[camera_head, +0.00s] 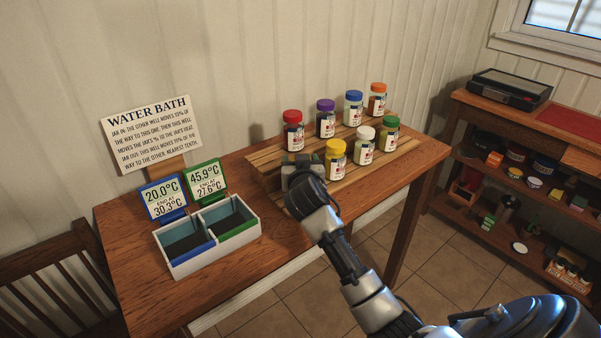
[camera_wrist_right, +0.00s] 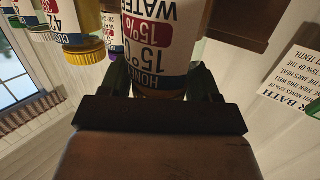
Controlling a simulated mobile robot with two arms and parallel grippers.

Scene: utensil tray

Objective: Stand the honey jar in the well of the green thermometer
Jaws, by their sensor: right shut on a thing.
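The honey jar (camera_wrist_right: 158,48) has a white label with a red band and fills the middle of the right wrist view, upside down there. The green thermometer (camera_head: 205,178) reads 45.9°C, end at 27.6°C, behind the green-fronted well (camera_head: 240,231). The blue thermometer (camera_head: 163,198) reads 20.0°C, end at 30.3°C, behind the blue-fronted well (camera_head: 190,256). Both wells look empty. My left gripper is out of view.
Several other jars stand on the wooden rack (camera_head: 265,160); the yellow-lidded one (camera_head: 335,160) is close to the right of my gripper. A water bath sign (camera_head: 152,130) stands behind the thermometers. Bare tabletop (camera_head: 285,235) lies between the wells and my arm.

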